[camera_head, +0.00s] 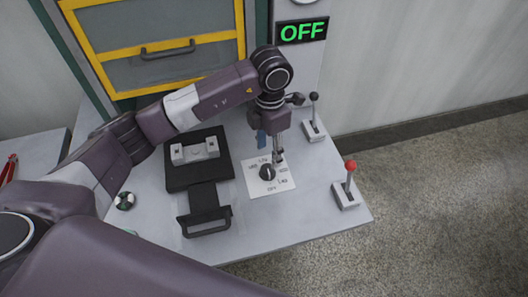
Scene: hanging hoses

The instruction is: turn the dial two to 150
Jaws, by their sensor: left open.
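The dial (267,173) is a dark knob on a white square plate with printed markings, on the grey table. "OFF" shows at the plate's lower edge; the other labels are too small to read surely. My left gripper (270,153) is open, pointing down just above the far side of the dial. I cannot tell whether its fingers touch the knob. A display (302,32) on the panel behind reads "OFF" in green. My right gripper is not in view.
A black fixture (205,196) with a handle lies left of the dial plate. A red-knobbed lever (347,187) and a black-knobbed lever (314,119) stand to the right. A yellow-framed drawer (160,70) is behind. Open floor lies to the right.

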